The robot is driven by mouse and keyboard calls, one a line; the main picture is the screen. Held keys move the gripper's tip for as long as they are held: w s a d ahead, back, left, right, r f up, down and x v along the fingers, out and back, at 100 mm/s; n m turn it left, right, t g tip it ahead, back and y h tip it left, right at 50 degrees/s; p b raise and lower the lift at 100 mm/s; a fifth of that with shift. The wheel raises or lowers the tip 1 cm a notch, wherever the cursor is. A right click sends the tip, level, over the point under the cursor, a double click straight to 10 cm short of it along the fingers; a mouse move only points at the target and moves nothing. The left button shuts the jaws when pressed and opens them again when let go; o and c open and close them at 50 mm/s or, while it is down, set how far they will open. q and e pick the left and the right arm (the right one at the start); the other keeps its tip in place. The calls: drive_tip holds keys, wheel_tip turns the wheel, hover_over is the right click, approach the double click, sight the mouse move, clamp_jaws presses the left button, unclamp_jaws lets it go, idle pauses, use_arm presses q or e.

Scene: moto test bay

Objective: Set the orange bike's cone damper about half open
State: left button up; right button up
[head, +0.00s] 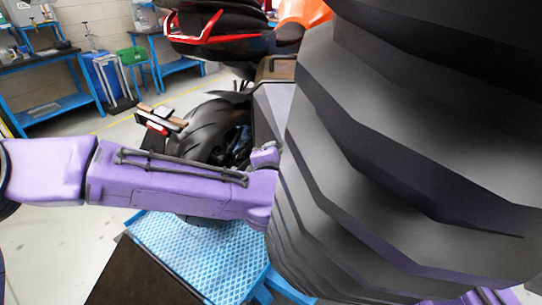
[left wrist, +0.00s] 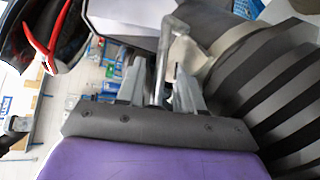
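A large dark grey ribbed cone (head: 400,170) fills the right half of the head view; its ribs also show at right in the left wrist view (left wrist: 285,90). An orange panel (head: 302,12) of a bike shows behind it. In the left wrist view, my left gripper (left wrist: 160,82) has its two grey fingers apart. A bent metal lever (left wrist: 165,50) stands between or just beyond them; I cannot tell whether they touch it. In the head view the cone hides my left gripper. My right gripper is not in view.
A red and black bike tail (head: 215,25) and a rear wheel (head: 205,130) lie beyond my left arm. A blue textured platform (head: 200,255) is below. Blue workbenches (head: 60,85) stand far back left, with open floor before them.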

use_arm(q)
drive_tip(key=b+v, duration=0.1)
drive_tip(key=v, duration=0.9)
drive_tip(key=shift+s+b, duration=0.15)
drive_tip(key=shift+b, duration=0.15)
drive_tip(key=s+a+f+m+g+y, duration=0.1)
drive_tip(key=a+f+m+g, duration=0.35)
drive_tip(key=f, duration=1.05)
drive_tip(key=s+a+f+m+y, duration=0.1)
drive_tip(key=s+a+f+m, duration=0.1)
drive_tip(key=a+f, duration=0.95)
drive_tip(key=s+a+f+m+g+y, duration=0.1)
drive_tip(key=s+a+f+m+g, duration=0.2)
drive_tip(key=s+a+f, duration=0.5)
drive_tip(key=s+a+f+m+g+y, duration=0.2)
drive_tip(key=s+a+f+m+g, duration=0.1)
drive_tip(key=s+a+f, duration=0.5)
drive_tip(key=s+f+m, duration=0.1)
drive_tip(key=s+f, duration=0.2)
drive_tip(key=s, duration=0.3)
drive_tip(key=shift+s+f+g, duration=0.2)
drive_tip(key=shift+f+g, duration=0.15)
drive_tip(key=shift+f, duration=0.05)
drive_tip(key=shift+w+a, duration=0.1)
